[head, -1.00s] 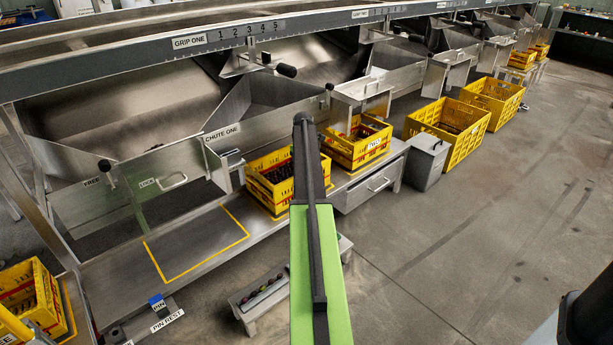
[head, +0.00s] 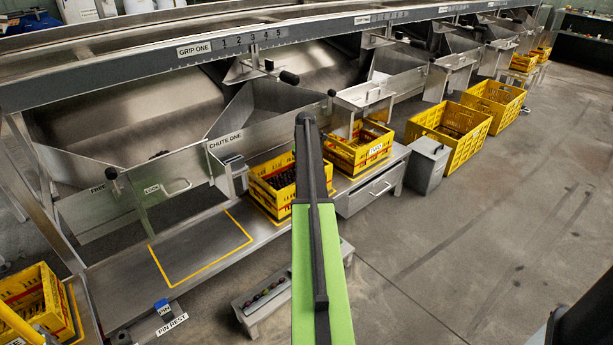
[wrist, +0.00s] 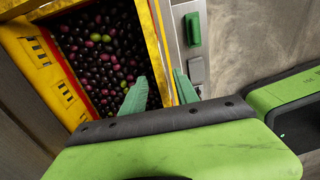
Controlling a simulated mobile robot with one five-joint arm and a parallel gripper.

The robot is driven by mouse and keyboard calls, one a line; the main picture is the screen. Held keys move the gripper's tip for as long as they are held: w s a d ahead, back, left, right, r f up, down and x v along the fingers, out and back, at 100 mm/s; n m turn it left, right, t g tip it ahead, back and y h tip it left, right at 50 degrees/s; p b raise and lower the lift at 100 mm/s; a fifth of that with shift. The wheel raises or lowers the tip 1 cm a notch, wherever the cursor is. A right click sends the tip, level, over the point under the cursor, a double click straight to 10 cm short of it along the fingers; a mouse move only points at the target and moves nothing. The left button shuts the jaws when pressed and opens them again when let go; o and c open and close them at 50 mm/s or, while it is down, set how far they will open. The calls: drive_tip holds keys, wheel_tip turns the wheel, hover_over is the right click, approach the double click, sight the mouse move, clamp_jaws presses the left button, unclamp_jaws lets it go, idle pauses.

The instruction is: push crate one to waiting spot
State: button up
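Crate one, seemingly the yellow crate (head: 262,197) of dark olives beside chute one, stands on the steel bench, partly hidden by my arm. In the wrist view a crate with dark and some green olives (wrist: 40,62) fills the upper left. My gripper (wrist: 162,80) has two teal fingers apart, one over the olives and one outside the crate's right wall; contact cannot be told. In the head view the gripper is hidden behind my arm. A yellow outlined rectangle (head: 165,275) on the bench, left of the crate, is empty; it may be the waiting spot.
A crate marked TWO (head: 376,150) stands right of crate one. A grey bin (head: 427,165) and more yellow crates (head: 450,135) stand farther right. A pin rest (head: 172,324) and another crate (head: 38,300) are at lower left. A low stand (head: 262,302) is before the bench.

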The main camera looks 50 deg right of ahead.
wheel_tip(320, 180, up, 14)
drive_tip(key=p, duration=1.2)
drive_tip(key=shift+p, duration=0.4)
drive_tip(key=shift+s+r, duration=0.1)
